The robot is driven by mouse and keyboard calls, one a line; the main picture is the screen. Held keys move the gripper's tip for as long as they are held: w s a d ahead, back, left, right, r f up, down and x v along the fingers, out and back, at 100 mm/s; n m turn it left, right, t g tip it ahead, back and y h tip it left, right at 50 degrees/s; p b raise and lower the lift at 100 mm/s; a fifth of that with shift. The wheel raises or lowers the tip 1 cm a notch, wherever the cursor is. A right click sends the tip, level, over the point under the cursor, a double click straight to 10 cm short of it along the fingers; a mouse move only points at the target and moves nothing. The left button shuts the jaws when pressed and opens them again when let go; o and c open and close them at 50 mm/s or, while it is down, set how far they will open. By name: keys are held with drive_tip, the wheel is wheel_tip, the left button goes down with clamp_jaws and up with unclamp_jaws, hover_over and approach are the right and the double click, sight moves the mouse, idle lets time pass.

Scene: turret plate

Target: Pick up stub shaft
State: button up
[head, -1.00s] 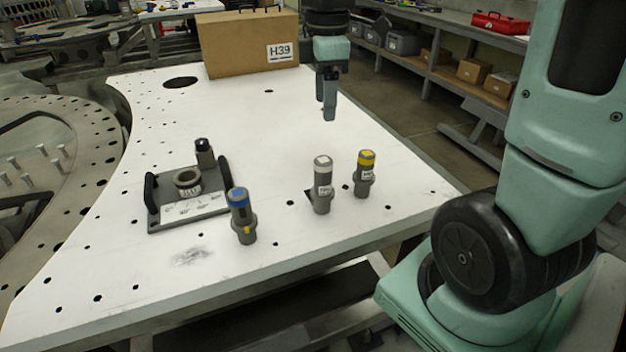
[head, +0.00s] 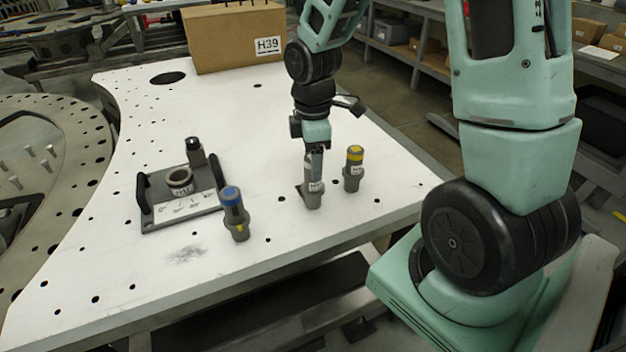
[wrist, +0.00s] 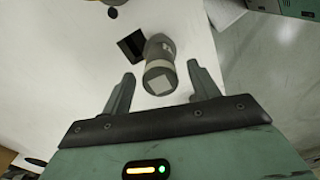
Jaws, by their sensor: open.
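A grey stub shaft (head: 313,198) with a label stands upright on the white plate. Its top is hidden behind my gripper (head: 315,160) in the head view. In the wrist view this shaft (wrist: 159,66) shows a pale square on its end, which lies between the tips of my open gripper (wrist: 161,76).
A grey fixture (head: 185,208) with two black handles, a ring (head: 180,182) and a small dark-topped cylinder (head: 195,152) sits at the left. A cardboard box marked H39 (head: 230,40) stands at the back. A square dark opening (wrist: 131,46) lies beside the grey shaft.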

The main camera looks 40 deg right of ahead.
drive_tip(key=shift+f, duration=0.65)
clamp_jaws()
drive_tip(key=shift+r, duration=0.1)
